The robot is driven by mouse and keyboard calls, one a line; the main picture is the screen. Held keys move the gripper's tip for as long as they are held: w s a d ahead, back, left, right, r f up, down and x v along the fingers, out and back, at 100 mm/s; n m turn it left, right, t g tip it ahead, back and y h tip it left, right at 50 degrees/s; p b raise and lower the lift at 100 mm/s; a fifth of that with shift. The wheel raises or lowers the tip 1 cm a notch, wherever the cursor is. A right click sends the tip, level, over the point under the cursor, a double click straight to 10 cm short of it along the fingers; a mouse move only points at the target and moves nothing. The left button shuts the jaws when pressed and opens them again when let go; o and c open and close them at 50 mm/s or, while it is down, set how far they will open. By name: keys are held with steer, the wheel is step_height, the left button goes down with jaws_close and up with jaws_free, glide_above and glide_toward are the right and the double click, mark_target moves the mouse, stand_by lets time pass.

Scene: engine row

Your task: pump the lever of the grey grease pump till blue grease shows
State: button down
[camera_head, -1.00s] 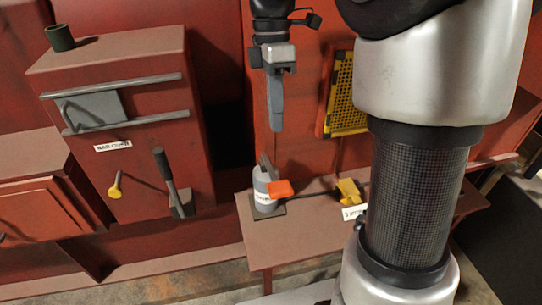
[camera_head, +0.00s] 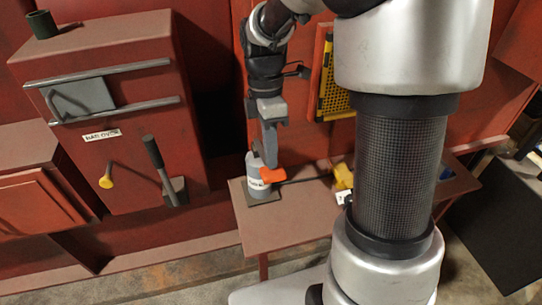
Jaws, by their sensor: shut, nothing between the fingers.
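The grey grease pump (camera_head: 255,188) stands upright at the left end of a red-brown bench, with an orange part (camera_head: 268,176) at its front right. My gripper (camera_head: 270,160) is shut and points down at the top of the pump. No blue grease is visible.
The bench (camera_head: 285,225) has bare room in front of the pump. A yellow object (camera_head: 343,177) lies to the right, partly behind my arm. A red cabinet (camera_head: 125,190) with a black-handled lever (camera_head: 160,168) and a yellow knob (camera_head: 106,179) stands to the left. A yellow perforated panel (camera_head: 335,90) is on the wall behind.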

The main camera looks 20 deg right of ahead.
steer(key=shift+s+f, duration=0.1)
steer(key=shift+f, duration=0.25)
